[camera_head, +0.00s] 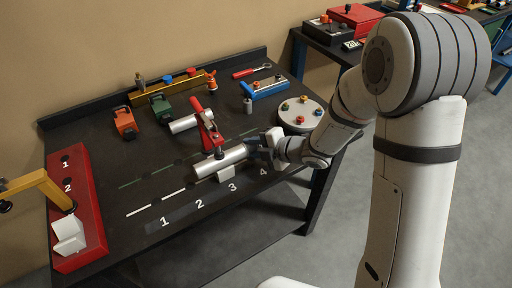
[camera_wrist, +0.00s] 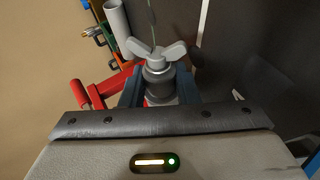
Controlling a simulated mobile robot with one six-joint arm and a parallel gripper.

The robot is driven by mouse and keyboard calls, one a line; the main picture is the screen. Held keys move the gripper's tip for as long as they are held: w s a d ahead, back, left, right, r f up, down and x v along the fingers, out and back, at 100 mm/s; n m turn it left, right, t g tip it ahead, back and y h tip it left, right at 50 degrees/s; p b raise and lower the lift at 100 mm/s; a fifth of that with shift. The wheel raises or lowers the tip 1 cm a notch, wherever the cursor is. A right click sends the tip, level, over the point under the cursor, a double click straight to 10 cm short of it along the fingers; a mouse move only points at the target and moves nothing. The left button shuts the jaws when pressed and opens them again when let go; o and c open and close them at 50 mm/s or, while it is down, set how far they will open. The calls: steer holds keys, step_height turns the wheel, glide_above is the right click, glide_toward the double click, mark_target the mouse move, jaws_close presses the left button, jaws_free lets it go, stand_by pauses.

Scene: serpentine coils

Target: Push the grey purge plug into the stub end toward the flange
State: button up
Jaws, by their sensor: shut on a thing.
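A silver pipe (camera_head: 219,162), which I take to be the stub end, lies in a light cradle near the table's front, with a red toggle clamp (camera_head: 208,133) standing over it. My gripper (camera_head: 259,149) is at the pipe's right end. In the wrist view, my gripper (camera_wrist: 158,90) is shut on the grey purge plug (camera_wrist: 157,72), which has a light grey wing nut on top. The dark blue fingers sit on either side of the plug. The plug is too small to make out in the head view. I cannot tell how deep it sits in the pipe, nor make out the flange.
A second silver pipe (camera_head: 186,122) lies behind the clamp. A round grey plate (camera_head: 301,125) with coloured knobs stands close behind my wrist. A red numbered board (camera_head: 88,222) fills the left edge. The front strip marked 1 to 4 is mostly clear.

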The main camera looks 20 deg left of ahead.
steer(key=o, duration=1)
steer(key=shift+o, duration=0.2)
steer(key=shift+v, duration=3.95)
steer(key=w+d+r+m+t+h, duration=0.2)
steer(key=d+r+m+t+h, duration=0.15)
steer(key=d+m+h, duration=0.4)
steer(key=w+d+r+m+t+h, duration=0.35)
steer(key=d+m, duration=0.55)
steer(key=d, duration=0.4)
steer(key=s+d+r+m+g, duration=0.1)
steer(key=s+d+m+g, duration=0.1)
steer(key=s+m, duration=0.5)
steer(key=s+d+r+m+g+h, duration=0.1)
steer(key=s+d+m+g, duration=0.2)
steer(key=s, duration=0.9)
steer(key=m+g, duration=0.2)
steer(key=m, duration=0.2)
steer(key=shift+s+d+r+g, duration=0.15)
steer(key=shift+s+d+g, duration=0.15)
steer(key=shift+s+d, duration=0.05)
